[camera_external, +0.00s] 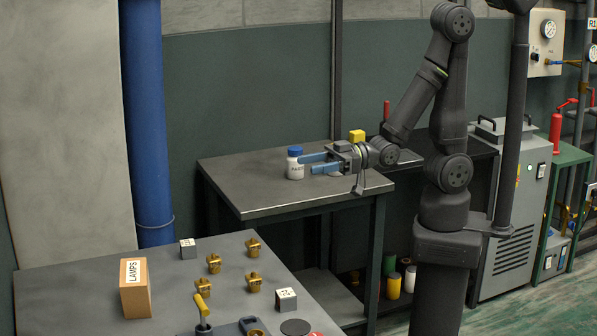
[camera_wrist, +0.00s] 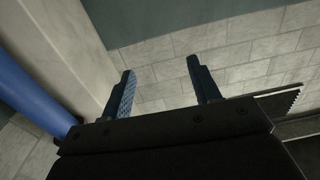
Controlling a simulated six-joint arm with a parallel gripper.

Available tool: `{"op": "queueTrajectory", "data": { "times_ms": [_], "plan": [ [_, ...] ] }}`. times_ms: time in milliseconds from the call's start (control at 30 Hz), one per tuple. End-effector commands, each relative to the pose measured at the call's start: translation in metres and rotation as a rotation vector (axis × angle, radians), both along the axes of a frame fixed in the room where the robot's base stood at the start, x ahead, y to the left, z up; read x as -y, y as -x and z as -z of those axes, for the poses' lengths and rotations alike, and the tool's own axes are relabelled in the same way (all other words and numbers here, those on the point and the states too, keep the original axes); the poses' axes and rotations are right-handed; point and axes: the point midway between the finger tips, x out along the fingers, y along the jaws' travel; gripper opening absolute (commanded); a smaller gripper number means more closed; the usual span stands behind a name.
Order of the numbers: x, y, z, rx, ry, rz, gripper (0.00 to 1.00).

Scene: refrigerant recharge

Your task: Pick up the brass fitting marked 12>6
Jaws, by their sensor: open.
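Several brass fittings lie on the near grey table: one at the back (camera_external: 253,247), one left of it (camera_external: 214,263), one in the middle (camera_external: 254,282), one farther left (camera_external: 203,287), and one partly cut off at the bottom edge. Their markings are too small to read, so I cannot tell which is 12>6. My gripper (camera_external: 316,162) is over the back table, well away from the fittings, with its blue fingers pointing left near a white jar. In the wrist view my gripper (camera_wrist: 163,90) is open and empty, facing a wall. No fitting shows there.
The white jar with a blue lid (camera_external: 295,164) stands on the back table (camera_external: 250,197). A LAMPS box (camera_external: 135,288), grey blocks (camera_external: 188,249) (camera_external: 286,300) and a dark disc (camera_external: 295,327) are on the near table. A blue pipe (camera_external: 147,120) rises behind it.

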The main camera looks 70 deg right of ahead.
Motion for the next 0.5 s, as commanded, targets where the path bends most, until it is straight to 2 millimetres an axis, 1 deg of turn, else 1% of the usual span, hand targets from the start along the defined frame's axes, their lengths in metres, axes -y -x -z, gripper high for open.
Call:
{"op": "queueTrajectory", "data": {
  "times_ms": [33,67,100,367,500],
  "plan": [
    [0.000,0.000,-0.007,0.004,-0.003,0.000,0.56],
    [-0.002,-0.002,-0.008,0.004,0.006,-0.001,0.56],
    [-0.010,-0.009,-0.003,0.003,0.042,-0.004,0.56],
    [-0.052,-0.047,0.010,0.022,0.265,-0.033,0.56],
    [-0.082,-0.072,0.018,0.039,0.425,-0.062,0.56]
  ]
}}
